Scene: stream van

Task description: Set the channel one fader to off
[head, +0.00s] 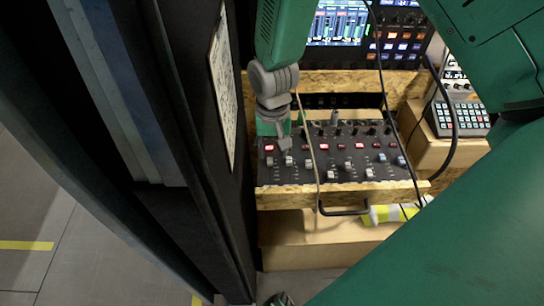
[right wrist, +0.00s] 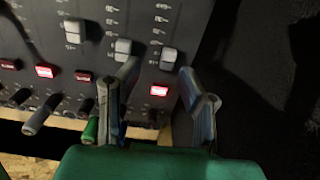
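The mixer panel (head: 330,182) sits in a chipboard-edged desk, with a row of faders and lit red buttons. My right gripper (head: 284,146) comes down from above at the panel's left end. In the right wrist view the panel appears turned around, and my right gripper (right wrist: 158,90) is open with nothing between its fingers. The fader at the panel's end, apparently channel one, has a light grey cap (right wrist: 168,58). It shows beyond the fingertips, apart from them. A lit red button (right wrist: 158,91) shows between the fingers. My left gripper is not in view.
A screen (head: 338,22) and a button panel (head: 400,45) stand behind the mixer. A keypad (head: 462,120) is on the right. Black cables (head: 384,90) hang across the front. A dark wall panel (head: 190,120) is close on the left.

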